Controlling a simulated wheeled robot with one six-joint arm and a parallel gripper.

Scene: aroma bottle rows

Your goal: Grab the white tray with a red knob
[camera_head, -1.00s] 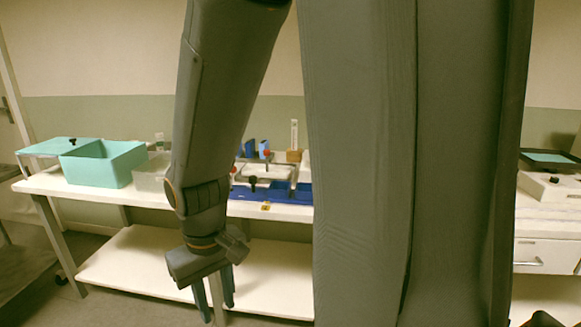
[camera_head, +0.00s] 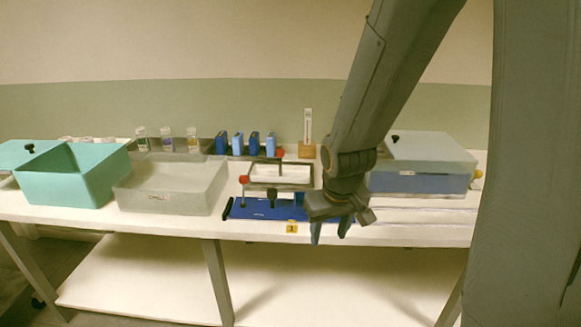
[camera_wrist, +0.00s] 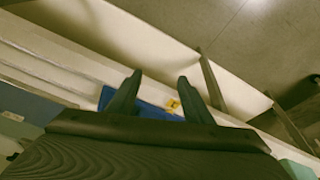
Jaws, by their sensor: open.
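A small pale tray with a grey rim (camera_head: 280,174) stands on the bench near the middle of the head view. A red knob (camera_head: 244,180) shows at its left front and another red knob (camera_head: 280,152) at its back. A black knob stands at its front. A blue base (camera_head: 265,210) lies in front of and below it. My gripper (camera_head: 330,234) is open and empty, pointing down at the bench's front edge, right of the tray and apart from it. In the wrist view my open fingers (camera_wrist: 160,80) show over part of the blue base (camera_wrist: 152,107); the tray is not seen there.
A teal bin (camera_head: 75,182) and a clear box (camera_head: 168,195) stand to the left. Bottles (camera_head: 167,140) and blue packs (camera_head: 238,143) stand behind. A lidded box (camera_head: 420,175) is right of my gripper. Clear floor and a lower shelf (camera_head: 160,283) lie in front.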

